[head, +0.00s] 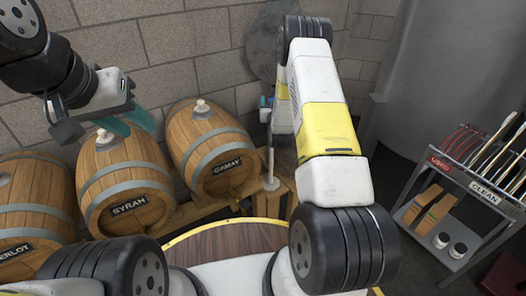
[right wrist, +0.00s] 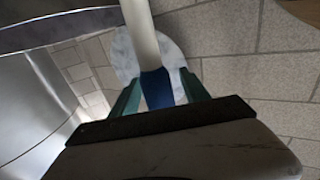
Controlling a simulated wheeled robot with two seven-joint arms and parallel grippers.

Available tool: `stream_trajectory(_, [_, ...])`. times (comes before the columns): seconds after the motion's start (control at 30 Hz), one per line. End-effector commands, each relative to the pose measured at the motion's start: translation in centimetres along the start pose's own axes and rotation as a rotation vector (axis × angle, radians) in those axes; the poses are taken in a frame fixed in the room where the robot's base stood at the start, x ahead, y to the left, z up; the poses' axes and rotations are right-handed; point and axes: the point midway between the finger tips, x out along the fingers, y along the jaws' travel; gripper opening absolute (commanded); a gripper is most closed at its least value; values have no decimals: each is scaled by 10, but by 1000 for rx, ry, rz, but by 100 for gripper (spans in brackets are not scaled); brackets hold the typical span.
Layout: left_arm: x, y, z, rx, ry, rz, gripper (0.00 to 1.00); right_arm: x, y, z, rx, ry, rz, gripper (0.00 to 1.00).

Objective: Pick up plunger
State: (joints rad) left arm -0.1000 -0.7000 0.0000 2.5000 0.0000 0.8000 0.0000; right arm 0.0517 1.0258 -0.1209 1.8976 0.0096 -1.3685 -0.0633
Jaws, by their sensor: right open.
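The plunger (head: 270,160) shows in the head view as a thin pale upright rod with a wider foot, beside the Gamay barrel. My right arm covers part of it. In the right wrist view, a white shaft (right wrist: 141,38) with a blue band (right wrist: 157,88) stands between the teal fingers of my right gripper (right wrist: 158,95). These fingers are open around the band, with gaps visible beside it. In the head view the right gripper is mostly hidden by its arm. My left gripper (head: 128,122) is in front of the Syrah barrel, with no object visible in it; its finger gap is unclear.
Barrels labelled Syrah (head: 125,180), Gamay (head: 212,148) and Merlot (head: 35,210) lie on a wooden rack at left. A round wooden top (head: 225,242) is low in front. A metal cart (head: 470,175) marked Used and Clean stands at right. A block wall is behind.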

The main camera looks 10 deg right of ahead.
Motion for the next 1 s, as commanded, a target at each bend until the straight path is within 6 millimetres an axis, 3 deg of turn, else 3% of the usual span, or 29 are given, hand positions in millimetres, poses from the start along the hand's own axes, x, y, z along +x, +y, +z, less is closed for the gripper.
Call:
stream_trajectory(0.1, [0, 0, 0, 0, 0, 0, 36, 0, 0, 0, 0, 0, 0, 54])
stream_trajectory(0.3, [0, 0, 0, 0, 0, 0, 36, 0, 0, 0, 0, 0, 0, 15])
stream_trajectory(0.4, [0, 0, 0, 0, 0, 0, 36, 0, 0, 0, 0, 0, 0, 0])
stream_trajectory(0.77, [0, 0, 0, 0, 0, 0, 36, 0, 0, -3, 0, 4, 0, 0])
stream_trajectory(1.0, [0, 0, 0, 0, 0, 0, 36, 0, 0, -16, 0, 5, 0, 0])
